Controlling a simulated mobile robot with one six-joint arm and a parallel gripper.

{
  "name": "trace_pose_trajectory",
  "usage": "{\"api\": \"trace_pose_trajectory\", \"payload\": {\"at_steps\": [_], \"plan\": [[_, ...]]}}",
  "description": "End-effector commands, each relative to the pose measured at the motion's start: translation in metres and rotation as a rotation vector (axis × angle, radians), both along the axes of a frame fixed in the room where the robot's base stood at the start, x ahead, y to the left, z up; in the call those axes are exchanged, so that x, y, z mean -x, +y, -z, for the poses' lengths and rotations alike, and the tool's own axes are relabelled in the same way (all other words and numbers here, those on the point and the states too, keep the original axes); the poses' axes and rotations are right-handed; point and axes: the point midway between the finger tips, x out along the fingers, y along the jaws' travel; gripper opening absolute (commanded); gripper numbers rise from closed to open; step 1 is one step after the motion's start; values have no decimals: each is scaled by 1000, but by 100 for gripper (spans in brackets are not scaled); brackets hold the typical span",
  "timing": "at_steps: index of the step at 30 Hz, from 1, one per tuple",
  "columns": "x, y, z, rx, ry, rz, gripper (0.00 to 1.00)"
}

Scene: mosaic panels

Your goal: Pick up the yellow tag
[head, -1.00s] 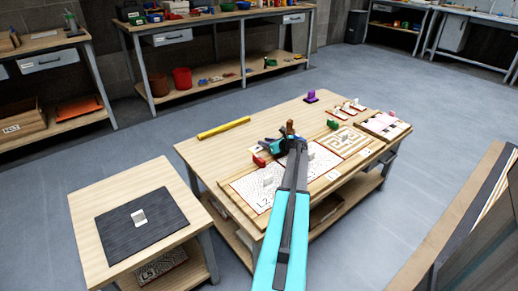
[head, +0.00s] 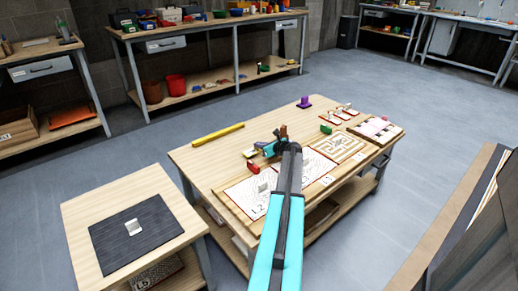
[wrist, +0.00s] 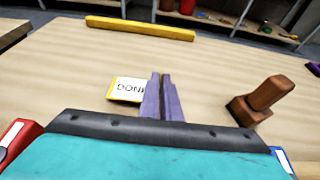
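The yellow tag (wrist: 124,89) lies flat on the wooden table (wrist: 60,70). It has a white face with dark letters that seem to begin "DON". In the head view the tag (head: 249,153) shows small, just left of my gripper (head: 262,147). In the wrist view my gripper (wrist: 160,78) has its two grey-purple fingers together, with only a thin dark line between them. They stand at the tag's right end and hide part of it. Nothing shows between the fingers, and I cannot tell whether they touch the tag.
A brown wooden stamp-like block (wrist: 262,98) stands right of the fingers. A red block (wrist: 18,138) is near on the left. A long yellow bar (wrist: 140,28) lies beyond the tag. Bare tabletop lies between the bar and the tag. Maze boards (head: 345,147) cover the table's right side.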

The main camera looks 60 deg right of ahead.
Motion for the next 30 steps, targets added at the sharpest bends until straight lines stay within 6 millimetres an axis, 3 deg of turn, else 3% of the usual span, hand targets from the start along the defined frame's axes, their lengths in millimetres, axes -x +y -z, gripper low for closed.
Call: {"api": "trace_pose_trajectory", "payload": {"at_steps": [4,21,30], "plan": [[4,0,-22,2,-1,1,0],[125,-7,-30,-1,0,4,0],[157,-9,-32,0,0,2,0]]}}
